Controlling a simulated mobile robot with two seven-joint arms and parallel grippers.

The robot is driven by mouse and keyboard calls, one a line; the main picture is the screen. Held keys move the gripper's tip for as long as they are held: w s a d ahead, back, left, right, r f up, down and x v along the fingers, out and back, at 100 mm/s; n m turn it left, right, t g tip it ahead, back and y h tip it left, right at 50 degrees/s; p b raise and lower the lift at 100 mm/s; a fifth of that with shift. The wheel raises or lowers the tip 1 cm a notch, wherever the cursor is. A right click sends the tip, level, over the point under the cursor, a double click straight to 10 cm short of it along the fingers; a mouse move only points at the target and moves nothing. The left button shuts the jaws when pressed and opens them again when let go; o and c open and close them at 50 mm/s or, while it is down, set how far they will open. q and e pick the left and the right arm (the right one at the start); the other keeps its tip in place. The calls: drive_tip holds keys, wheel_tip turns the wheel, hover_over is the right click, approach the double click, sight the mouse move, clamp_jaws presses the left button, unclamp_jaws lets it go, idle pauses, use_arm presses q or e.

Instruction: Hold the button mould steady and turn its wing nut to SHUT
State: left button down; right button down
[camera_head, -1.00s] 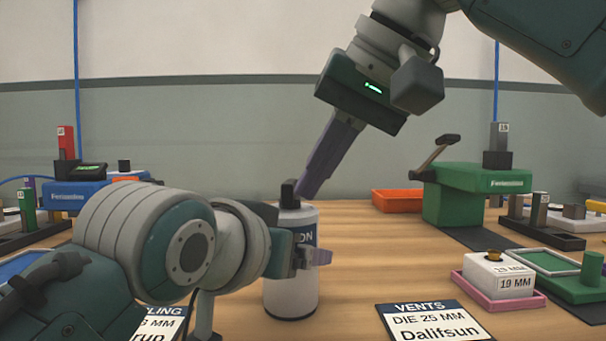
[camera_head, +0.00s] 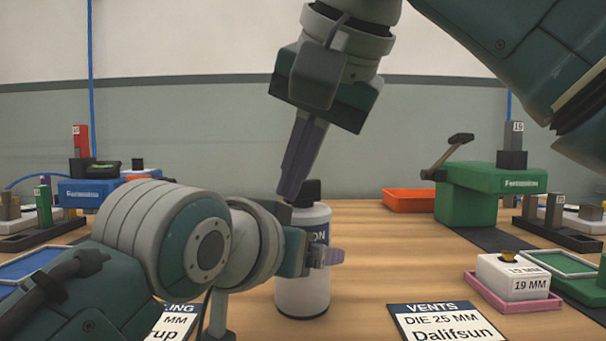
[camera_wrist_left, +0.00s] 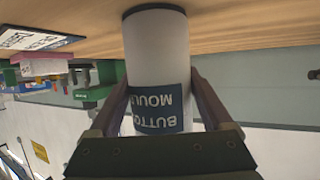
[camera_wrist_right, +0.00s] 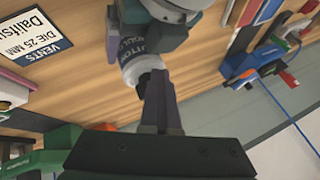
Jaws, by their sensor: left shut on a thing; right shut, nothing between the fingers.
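The button mould (camera_head: 303,290) is a white upright cylinder with a dark blue label, standing on the bench. It also shows in the left wrist view (camera_wrist_left: 157,50) and the right wrist view (camera_wrist_right: 134,66). Its black wing nut (camera_head: 311,192) is on top. My left gripper (camera_head: 322,257) is shut around the mould's body, a finger on each side in the left wrist view (camera_wrist_left: 160,95). My right gripper (camera_head: 288,192) is shut and empty, pointing down, its tips at the left side of the wing nut. I cannot tell whether they touch. No SHUT mark is readable.
A VENTS card (camera_head: 447,322) lies on the bench to the right. Beyond it are a white 19 MM block (camera_head: 512,280) on a pink tray, a green press (camera_head: 480,192) and an orange tray (camera_head: 408,201). A blue press (camera_head: 100,190) stands at the left.

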use_arm(q)
drive_tip(key=shift+r, duration=0.2)
use_arm(e)
drive_tip(key=shift+w+a, duration=0.25)
drive_tip(key=shift+a, duration=0.35)
drive_tip(key=shift+w+d, duration=0.1)
idle(1.2)
use_arm(q)
drive_tip(key=shift+w, duration=0.1)
use_arm(e)
drive_tip(key=shift+w+d, duration=0.5)
drive_tip(key=shift+w, duration=0.2)
use_arm(q)
drive_tip(key=shift+f, duration=0.2)
use_arm(e)
drive_tip(key=v, duration=1.2)
drive_tip(key=shift+s+a, duration=0.2)
drive_tip(key=shift+a, duration=0.05)
use_arm(q)
unclamp_jaws()
drive_tip(key=shift+r, duration=0.1)
